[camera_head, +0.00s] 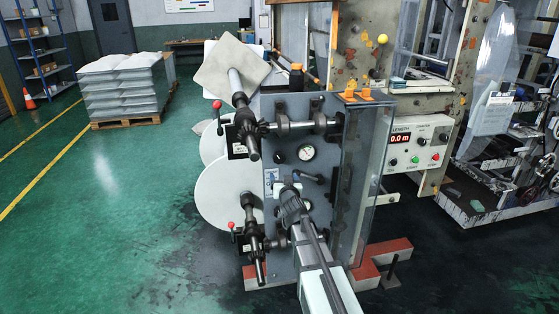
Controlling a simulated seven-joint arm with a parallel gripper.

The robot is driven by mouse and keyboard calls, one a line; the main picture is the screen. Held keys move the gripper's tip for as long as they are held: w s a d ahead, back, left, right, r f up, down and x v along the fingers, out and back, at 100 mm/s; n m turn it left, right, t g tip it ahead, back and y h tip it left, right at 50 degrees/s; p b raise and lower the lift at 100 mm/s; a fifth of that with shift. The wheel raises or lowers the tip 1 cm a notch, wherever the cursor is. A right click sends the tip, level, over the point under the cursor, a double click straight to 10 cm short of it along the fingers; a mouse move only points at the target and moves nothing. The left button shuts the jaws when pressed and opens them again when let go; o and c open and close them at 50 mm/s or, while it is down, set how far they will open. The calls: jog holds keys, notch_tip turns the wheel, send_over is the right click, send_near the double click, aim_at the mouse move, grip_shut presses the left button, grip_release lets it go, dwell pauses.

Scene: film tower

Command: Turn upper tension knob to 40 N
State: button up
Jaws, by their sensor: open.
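The grey machine panel (330,106) faces me in the head view. A white round gauge (306,152) sits on its upper half, with its reading too small to make out. A small dark knob (279,157) is just left of the gauge; it looks like the upper tension knob, but its markings cannot be read. My gripper (284,187) is in front of the panel, below the dark knob and gauge and apart from them in the picture. It is open, and I see nothing held. My arm hides part of the lower panel.
Shafts with dark handles stick out at the upper left (252,140) and lower left (257,250). Red-tipped levers (217,104) stand beside them. A clear guard (366,170) stands right of the panel. A control box (417,143) reads 0.0 m. Green floor at left is open.

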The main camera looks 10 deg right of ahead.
aim_at(279, 159)
jog(key=n, duration=0.6)
jog(key=shift+d+r+t+h, duration=0.2)
jog(key=shift+d+t+h, duration=0.1)
jog(key=shift+t, duration=0.1)
jog(key=m, duration=0.6)
jog(key=shift+a+r, duration=0.25)
jog(key=shift+r, duration=0.1)
jog(key=w, duration=0.9)
jog(key=w+d, duration=0.1)
jog(key=w, duration=0.3)
jog(key=shift+w, duration=0.35)
